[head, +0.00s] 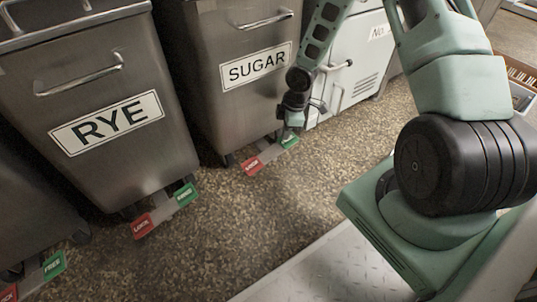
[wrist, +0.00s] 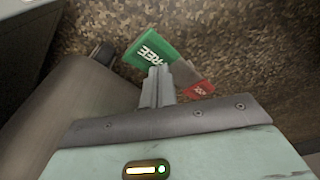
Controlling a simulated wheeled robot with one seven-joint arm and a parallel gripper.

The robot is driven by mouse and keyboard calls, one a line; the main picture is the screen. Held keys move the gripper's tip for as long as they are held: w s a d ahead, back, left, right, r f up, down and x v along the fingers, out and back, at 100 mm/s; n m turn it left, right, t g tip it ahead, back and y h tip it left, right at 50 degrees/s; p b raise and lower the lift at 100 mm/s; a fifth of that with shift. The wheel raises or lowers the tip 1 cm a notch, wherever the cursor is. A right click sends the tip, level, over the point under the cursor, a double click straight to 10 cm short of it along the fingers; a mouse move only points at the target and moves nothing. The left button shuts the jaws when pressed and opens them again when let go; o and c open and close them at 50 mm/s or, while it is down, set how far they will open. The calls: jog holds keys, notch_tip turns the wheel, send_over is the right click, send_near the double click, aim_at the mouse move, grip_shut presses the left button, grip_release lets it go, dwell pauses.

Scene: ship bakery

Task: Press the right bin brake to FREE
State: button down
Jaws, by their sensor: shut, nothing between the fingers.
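The right bin is the steel SUGAR bin (head: 215,95). Its brake bar sits low at the front, with a red LOCK pad (head: 252,165) on the left and a green FREE pad (head: 290,143) on the right. My gripper (head: 294,124) is shut and empty, pointing down at the FREE pad and partly covering it. In the wrist view the closed fingertips (wrist: 158,68) overlap the near edge of the FREE pad (wrist: 148,47). The LOCK pad (wrist: 200,89) is to their right. I cannot tell whether the fingertips touch the FREE pad, or which pad is pressed down.
The steel RYE bin (head: 95,110) stands to the left, with its own red pad (head: 143,226) and green pad (head: 185,195). Another bin's green pad (head: 54,265) shows at the lower left. A pale cabinet (head: 350,65) stands behind my arm. Speckled floor in front is clear.

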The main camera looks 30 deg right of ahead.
jog(key=shift+f+b, duration=0.95)
jog(key=shift+f, duration=0.7)
dwell(0.6)
jog(key=shift+r, duration=0.1)
notch_tip(320, 180, up, 7)
jog(key=p, duration=0.8)
jog(key=shift+s, duration=0.1)
dwell(0.6)
